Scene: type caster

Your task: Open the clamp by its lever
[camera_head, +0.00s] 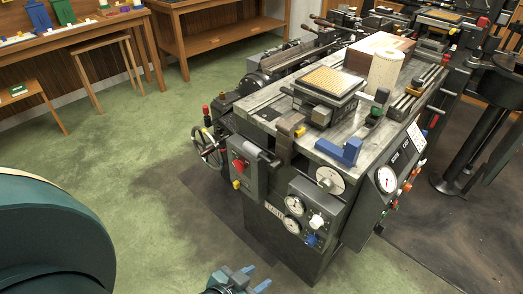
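The type caster (258,111) is a grey machine with a worn metal top. I cannot tell for sure which part is the clamp. A lever with a red knob (206,110) stands at the left side, above a handwheel (208,149). My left gripper (257,278) shows at the bottom edge, low and in front of the machine, with its blue fingers apart and nothing between them. My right gripper is out of view.
A grey box with a red knob (239,165) and a gauge panel (305,215) stick out at the machine's front. Green floor (150,190) is clear to the left. Wooden tables line the back.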

